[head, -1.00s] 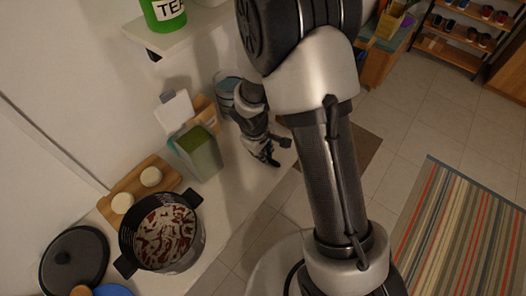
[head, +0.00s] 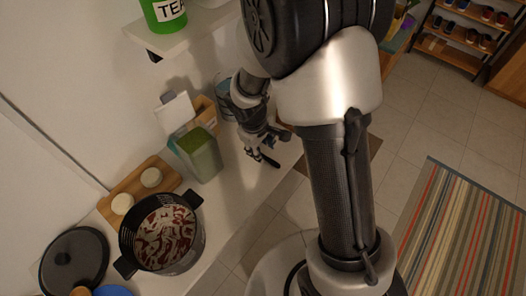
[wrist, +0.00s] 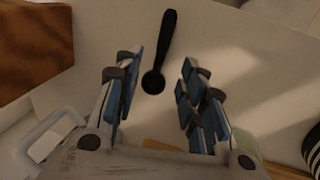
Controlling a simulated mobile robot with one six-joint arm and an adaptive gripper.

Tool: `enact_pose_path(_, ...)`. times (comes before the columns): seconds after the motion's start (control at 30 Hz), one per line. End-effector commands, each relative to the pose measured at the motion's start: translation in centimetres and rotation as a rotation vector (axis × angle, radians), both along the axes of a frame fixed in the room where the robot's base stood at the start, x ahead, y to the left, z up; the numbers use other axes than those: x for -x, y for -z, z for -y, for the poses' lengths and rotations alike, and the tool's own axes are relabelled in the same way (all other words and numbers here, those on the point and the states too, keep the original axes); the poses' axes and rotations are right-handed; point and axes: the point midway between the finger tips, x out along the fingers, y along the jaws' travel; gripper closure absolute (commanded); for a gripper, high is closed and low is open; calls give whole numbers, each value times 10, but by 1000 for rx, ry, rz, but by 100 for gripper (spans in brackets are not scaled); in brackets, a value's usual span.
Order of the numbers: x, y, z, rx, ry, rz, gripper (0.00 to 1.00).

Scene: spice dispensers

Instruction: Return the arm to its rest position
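My gripper (head: 264,156) hangs over the right end of the white counter in the head view, partly behind my own arm. In the wrist view my gripper (wrist: 158,88) has its blue-padded fingers wide apart and holds nothing. A black spoon (wrist: 167,38) lies on the pale surface beyond the fingers, its bowl showing in the gap between them. I see no contact between spoon and fingers.
On the counter (head: 225,210) are a green translucent container (head: 200,156), a pot (head: 165,235) with red-and-white contents, a wooden board (head: 140,186) with two pale round pieces, and a dark lid (head: 74,260). A shelf (head: 190,38) holds a green tea canister (head: 163,12).

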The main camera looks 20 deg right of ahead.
Motion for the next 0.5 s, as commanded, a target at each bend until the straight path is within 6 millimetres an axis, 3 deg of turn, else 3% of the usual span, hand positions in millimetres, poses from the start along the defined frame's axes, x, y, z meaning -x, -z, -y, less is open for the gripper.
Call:
enact_pose_path(0.23, 5, -52, -9, -1, -1, 5, 63)
enact_pose_path(0.5, 9, -74, -12, 0, -1, 1, 63)
